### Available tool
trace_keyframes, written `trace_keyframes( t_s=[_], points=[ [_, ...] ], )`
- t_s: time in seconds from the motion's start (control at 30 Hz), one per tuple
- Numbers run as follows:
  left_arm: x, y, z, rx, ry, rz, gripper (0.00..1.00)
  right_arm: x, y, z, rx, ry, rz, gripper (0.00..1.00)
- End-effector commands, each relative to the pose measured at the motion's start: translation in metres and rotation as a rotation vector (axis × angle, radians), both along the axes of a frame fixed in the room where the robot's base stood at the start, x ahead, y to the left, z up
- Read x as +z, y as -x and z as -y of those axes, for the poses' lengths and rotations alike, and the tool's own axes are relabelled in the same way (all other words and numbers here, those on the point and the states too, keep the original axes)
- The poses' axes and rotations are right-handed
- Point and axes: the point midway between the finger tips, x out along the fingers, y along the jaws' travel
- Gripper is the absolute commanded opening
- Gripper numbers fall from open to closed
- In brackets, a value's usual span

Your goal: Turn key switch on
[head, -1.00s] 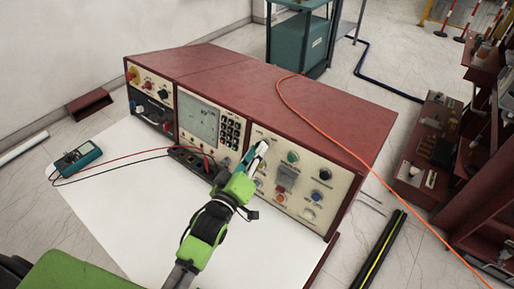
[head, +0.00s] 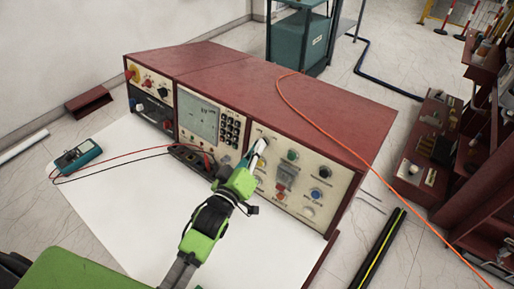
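The red control console (head: 290,105) stands on a white tabletop, its cream front panels facing me. The right-hand panel (head: 322,172) carries several buttons and knobs: a green one (head: 292,155), a black one (head: 325,172), a blue one (head: 316,193) and an orange-red one (head: 280,196). My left gripper (head: 261,147) is at the upper left of this panel, its fingers close to or touching the face. I cannot make out a key switch; the gripper covers that part of the panel. Whether its fingers hold anything is too small to tell. My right gripper is not in view.
A teal multimeter (head: 77,157) lies on the white tabletop (head: 125,205) at left, with red and black leads running to the console. An orange cable (head: 345,147) crosses the console top. Shelving (head: 480,190) stands at right. The tabletop in front is mostly clear.

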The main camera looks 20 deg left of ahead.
Motion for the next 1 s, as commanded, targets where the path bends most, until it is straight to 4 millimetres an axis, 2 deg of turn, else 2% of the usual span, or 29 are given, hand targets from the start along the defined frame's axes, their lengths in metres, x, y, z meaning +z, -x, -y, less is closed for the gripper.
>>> trace_keyframes(
  t_s=[0.27,1.0],
  points=[
    [-0.0003,-0.0008,-0.0012,-0.041,-0.163,0.059,0.0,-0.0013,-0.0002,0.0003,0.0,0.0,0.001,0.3],
    [0.0008,-0.0014,-0.0033,-0.206,-0.804,0.293,0.0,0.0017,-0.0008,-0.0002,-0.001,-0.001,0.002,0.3]
  ],
)
